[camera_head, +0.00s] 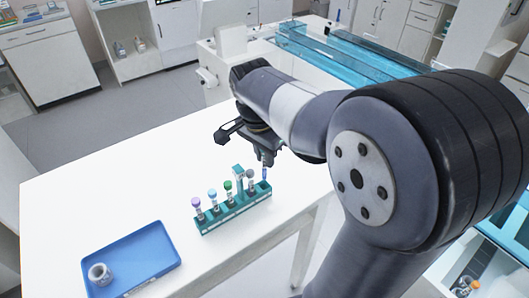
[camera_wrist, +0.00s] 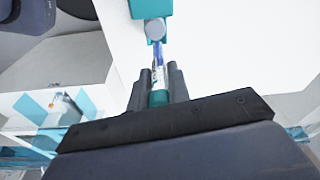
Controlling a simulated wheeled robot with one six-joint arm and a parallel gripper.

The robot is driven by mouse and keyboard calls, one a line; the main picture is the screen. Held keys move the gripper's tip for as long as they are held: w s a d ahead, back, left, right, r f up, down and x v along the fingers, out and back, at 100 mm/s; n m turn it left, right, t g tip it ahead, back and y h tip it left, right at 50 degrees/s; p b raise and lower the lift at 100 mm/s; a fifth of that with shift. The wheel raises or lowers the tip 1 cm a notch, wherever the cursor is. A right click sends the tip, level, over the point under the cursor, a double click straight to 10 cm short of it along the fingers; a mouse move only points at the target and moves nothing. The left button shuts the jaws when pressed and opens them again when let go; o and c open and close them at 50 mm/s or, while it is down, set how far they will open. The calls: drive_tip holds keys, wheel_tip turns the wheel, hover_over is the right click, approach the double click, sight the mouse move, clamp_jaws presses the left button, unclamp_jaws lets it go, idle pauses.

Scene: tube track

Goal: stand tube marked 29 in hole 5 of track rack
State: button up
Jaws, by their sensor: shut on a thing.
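The teal track rack (camera_head: 233,217) stands on the white table and holds several capped tubes in a row. They include a purple-capped tube (camera_head: 197,203), a light-blue one (camera_head: 212,195), a green one (camera_head: 227,187) and a grey-capped one (camera_head: 250,175). My gripper (camera_head: 265,160) is shut on a slim tube with a blue lower part (camera_head: 265,174), roughly upright at the rack's right end. I cannot tell whether its bottom is inside a hole. In the wrist view the held tube (camera_wrist: 157,74) sits between the fingers, its marking unreadable. A grey cap (camera_wrist: 155,29) and the rack's end (camera_wrist: 150,8) lie beyond it.
A blue tray (camera_head: 140,262) with a small grey-white round container (camera_head: 99,274) lies at the table's front left. The white table (camera_head: 120,175) is clear left of and behind the rack. Long blue transparent channels (camera_head: 350,55) stand beyond the table.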

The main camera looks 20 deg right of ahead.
sight(264, 178)
drive_tip(key=shift+f+b, duration=0.3)
drive_tip(key=shift+f, duration=0.35)
drive_tip(key=shift+f, duration=0.55)
idle(0.7)
drive_tip(key=shift+f+b, duration=0.45)
drive_tip(key=shift+b, duration=0.05)
drive_tip(key=shift+f, duration=0.25)
drive_tip(key=shift+f+b, duration=0.4)
drive_tip(key=o, duration=0.8)
idle(0.4)
